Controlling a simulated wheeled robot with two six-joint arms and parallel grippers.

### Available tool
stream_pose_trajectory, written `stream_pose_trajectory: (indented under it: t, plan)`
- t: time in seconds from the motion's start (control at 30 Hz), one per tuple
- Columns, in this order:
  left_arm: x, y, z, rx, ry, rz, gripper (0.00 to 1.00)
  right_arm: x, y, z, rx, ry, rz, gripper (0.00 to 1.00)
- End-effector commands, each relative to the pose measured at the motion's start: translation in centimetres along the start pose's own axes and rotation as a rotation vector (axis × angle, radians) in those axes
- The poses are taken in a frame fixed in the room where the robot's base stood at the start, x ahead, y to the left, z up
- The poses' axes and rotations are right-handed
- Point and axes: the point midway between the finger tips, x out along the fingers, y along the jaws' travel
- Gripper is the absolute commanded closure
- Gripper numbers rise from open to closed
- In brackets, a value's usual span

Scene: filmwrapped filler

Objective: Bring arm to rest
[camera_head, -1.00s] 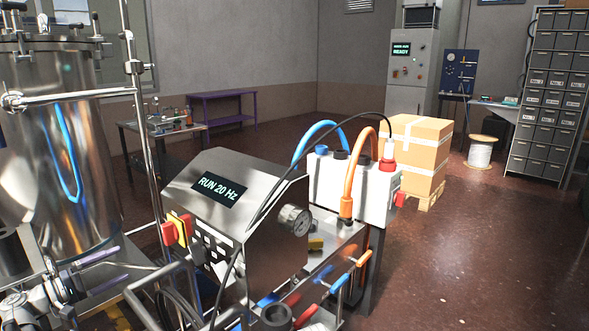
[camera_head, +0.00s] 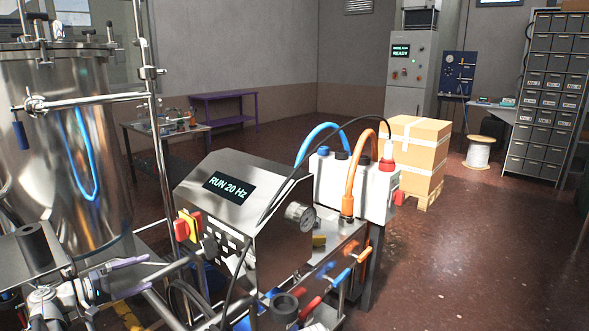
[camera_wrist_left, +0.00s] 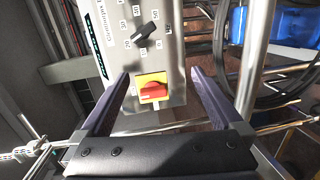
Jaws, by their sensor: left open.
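My left gripper (camera_head: 149,273) shows at the lower left of the head view, its two lavender fingers spread and pointing right. In that view it is below and left of a red and yellow switch (camera_head: 188,226) on the steel control cabinet (camera_head: 268,232). In the left wrist view, the open fingers (camera_wrist_left: 160,78) have nothing gripped between them. The red and yellow switch (camera_wrist_left: 153,88) appears between them, on a grey panel beyond the fingers. I cannot tell how far off it is. My right gripper is not in view.
A shiny tank (camera_head: 85,150) with a rail stands at the left. The cabinet's display reads RUN 20 Hz. Boxes on a pallet (camera_head: 420,155) stand behind, with open floor (camera_head: 475,260) to the right.

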Motion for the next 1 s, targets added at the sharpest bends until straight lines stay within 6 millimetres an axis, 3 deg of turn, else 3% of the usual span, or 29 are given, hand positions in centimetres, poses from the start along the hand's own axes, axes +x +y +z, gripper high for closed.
stream_pose_trajectory:
  t: [0.27,0.37,0.53,0.67,0.8,1.0]
  plan:
    - [6.9,0.8,7.0,0.036,-0.155,-0.193,0.00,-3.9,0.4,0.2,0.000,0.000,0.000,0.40]
    - [9.9,1.0,11.3,0.069,-0.242,-0.306,0.00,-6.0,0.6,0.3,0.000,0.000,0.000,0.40]
    - [13.9,1.2,20.4,0.172,-0.421,-0.554,0.00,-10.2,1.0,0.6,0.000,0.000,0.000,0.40]
    - [14.9,1.6,27.0,0.287,-0.549,-0.753,0.00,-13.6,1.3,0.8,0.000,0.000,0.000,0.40]
    - [14.2,2.6,33.1,0.443,-0.668,-0.965,0.00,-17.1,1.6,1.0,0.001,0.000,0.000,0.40]
    - [11.7,4.8,38.5,0.685,-0.772,-1.213,0.00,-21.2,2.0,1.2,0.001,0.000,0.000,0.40]
